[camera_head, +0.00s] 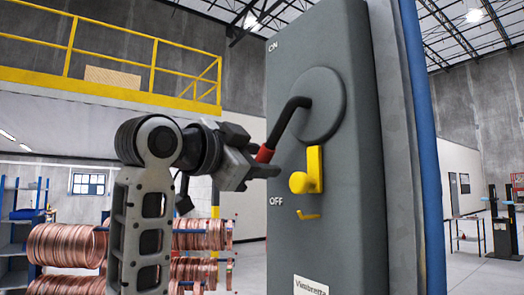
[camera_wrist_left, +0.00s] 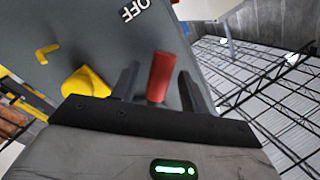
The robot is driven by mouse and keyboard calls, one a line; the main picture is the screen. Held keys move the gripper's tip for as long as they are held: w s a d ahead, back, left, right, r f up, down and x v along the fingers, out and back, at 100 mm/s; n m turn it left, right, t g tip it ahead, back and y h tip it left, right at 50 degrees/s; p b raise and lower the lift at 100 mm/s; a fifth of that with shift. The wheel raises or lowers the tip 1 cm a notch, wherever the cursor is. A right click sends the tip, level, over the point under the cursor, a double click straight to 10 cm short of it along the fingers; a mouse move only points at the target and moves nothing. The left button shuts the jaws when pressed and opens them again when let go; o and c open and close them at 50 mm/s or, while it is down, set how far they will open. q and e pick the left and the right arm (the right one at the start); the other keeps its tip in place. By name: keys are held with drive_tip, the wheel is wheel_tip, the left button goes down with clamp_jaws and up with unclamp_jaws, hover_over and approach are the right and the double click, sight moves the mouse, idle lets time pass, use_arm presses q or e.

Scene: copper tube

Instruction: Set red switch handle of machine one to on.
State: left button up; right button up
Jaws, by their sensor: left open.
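The machine's switch is a black bent lever (camera_head: 289,120) with a red handle end (camera_head: 264,153), mounted on a round grey disc (camera_head: 325,105). The lever slopes down to the left, its red end nearer the OFF mark than the ON mark above. My left gripper (camera_head: 266,162) is open at the red end. In the left wrist view the red handle (camera_wrist_left: 161,76) stands between my two spread fingers (camera_wrist_left: 160,92), with gaps visible on both sides. The handle's lower part is hidden behind the gripper. My right gripper is not in view.
A yellow latch-like part (camera_head: 313,172) sticks out of the grey machine panel (camera_head: 350,225) just right of my fingers, with a small yellow piece (camera_head: 308,215) below. Copper coils (camera_head: 66,245) lie on racks behind my arm. A yellow railing (camera_head: 110,58) is overhead.

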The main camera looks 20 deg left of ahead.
use_arm(q)
drive_tip(key=shift+w+d, duration=0.25)
drive_tip(key=shift+w, duration=0.4)
clamp_jaws()
drive_tip(key=shift+a, duration=0.1)
